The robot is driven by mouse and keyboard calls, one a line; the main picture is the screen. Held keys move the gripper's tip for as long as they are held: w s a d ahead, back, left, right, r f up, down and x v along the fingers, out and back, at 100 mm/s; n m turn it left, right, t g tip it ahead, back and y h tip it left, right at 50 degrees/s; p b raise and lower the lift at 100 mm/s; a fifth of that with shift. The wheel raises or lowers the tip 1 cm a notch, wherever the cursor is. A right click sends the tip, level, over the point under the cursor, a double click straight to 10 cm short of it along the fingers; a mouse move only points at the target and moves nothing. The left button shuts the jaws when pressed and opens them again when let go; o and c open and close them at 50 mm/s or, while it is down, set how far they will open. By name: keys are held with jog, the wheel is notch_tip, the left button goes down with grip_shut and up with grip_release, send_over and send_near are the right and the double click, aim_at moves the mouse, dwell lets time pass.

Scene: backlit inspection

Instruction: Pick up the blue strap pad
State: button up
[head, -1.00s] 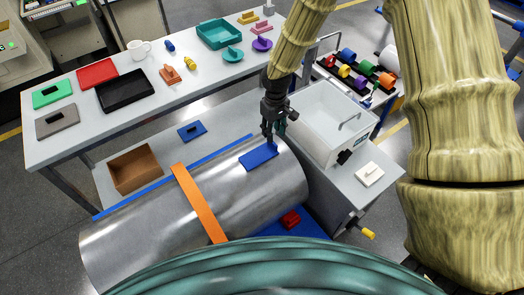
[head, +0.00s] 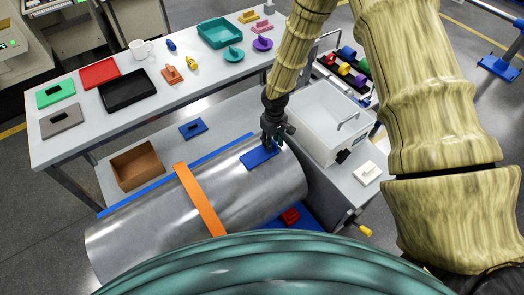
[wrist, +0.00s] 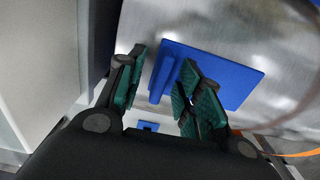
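The blue strap pad (head: 259,156) lies on the upper side of the big metal cylinder (head: 140,228). It is a flat blue plate with a raised grip. In the wrist view the pad (wrist: 225,75) fills the upper middle, with its upright grip between my green-lined fingers. My gripper (head: 270,146) is right at the pad in the head view and covers part of it. In the wrist view my gripper (wrist: 160,92) is open around the grip, with a visible gap on the left side. Whether the right finger touches the grip I cannot tell.
An orange strap (head: 199,200) wraps the cylinder. A white bin (head: 330,152) stands close to the right of my gripper. Behind are a blue slotted piece (head: 193,128), a brown box (head: 137,165) and a white table (head: 100,135) with trays and small parts.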

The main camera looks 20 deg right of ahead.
grip_shut()
dwell(0.5)
